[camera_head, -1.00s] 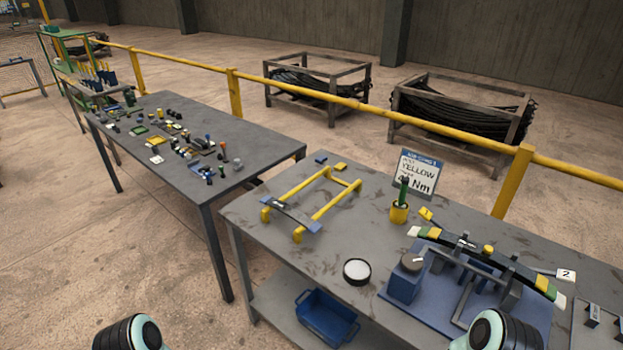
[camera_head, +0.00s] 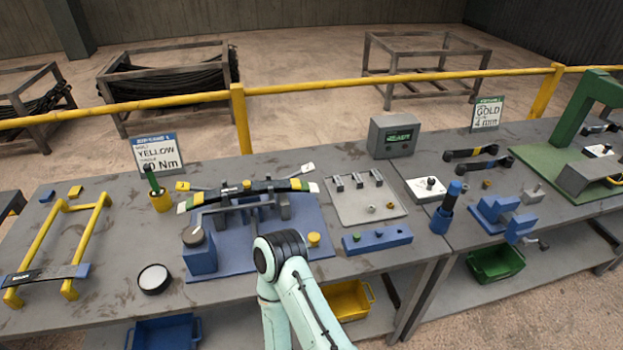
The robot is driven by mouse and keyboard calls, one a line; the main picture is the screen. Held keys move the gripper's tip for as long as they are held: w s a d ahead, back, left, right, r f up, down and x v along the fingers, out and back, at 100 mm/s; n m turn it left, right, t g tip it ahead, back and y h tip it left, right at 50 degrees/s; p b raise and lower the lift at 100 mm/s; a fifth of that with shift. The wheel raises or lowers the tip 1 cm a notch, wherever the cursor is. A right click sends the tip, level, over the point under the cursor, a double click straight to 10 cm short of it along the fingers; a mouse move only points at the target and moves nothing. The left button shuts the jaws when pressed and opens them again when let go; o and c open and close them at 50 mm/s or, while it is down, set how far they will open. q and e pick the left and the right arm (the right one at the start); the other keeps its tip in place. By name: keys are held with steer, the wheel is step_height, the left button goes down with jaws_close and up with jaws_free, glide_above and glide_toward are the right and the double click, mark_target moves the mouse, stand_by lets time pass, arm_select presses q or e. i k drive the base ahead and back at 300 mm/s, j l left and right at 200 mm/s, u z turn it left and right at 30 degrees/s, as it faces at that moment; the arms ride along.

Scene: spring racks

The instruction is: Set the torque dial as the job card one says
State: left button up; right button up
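Job card one (camera_head: 157,157) stands upright at the back left of the table. It has a blue header and reads "YELLOW" and a torque in Nm ending in 0. The first digit is partly covered by a green-handled tool (camera_head: 152,180) in a yellow cup. The torque dial seems to be the round grey knob (camera_head: 192,235) on top of a blue block (camera_head: 200,262), at the left of the blue fixture base. Its setting is too small to read. One of my pale green arms rises at the bottom middle. Neither gripper is in view.
A curved leaf spring (camera_head: 263,186) lies across the fixture. A black-rimmed white disc (camera_head: 154,279) lies left of the dial block, with bare tabletop around it. A yellow frame (camera_head: 86,243) is at far left. A grey display box (camera_head: 395,138) stands behind.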

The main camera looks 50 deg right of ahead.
mark_target(431, 182)
steer(key=z, duration=2.7)
steer(key=u, duration=1.95)
steer(key=k+l, duration=0.15)
steer(key=l, duration=0.15)
steer(key=k+l+z, duration=0.1)
steer(key=l, duration=0.2)
steer(key=k+l+z, duration=0.1)
steer(key=k+l, duration=0.2)
steer(key=l, duration=0.3)
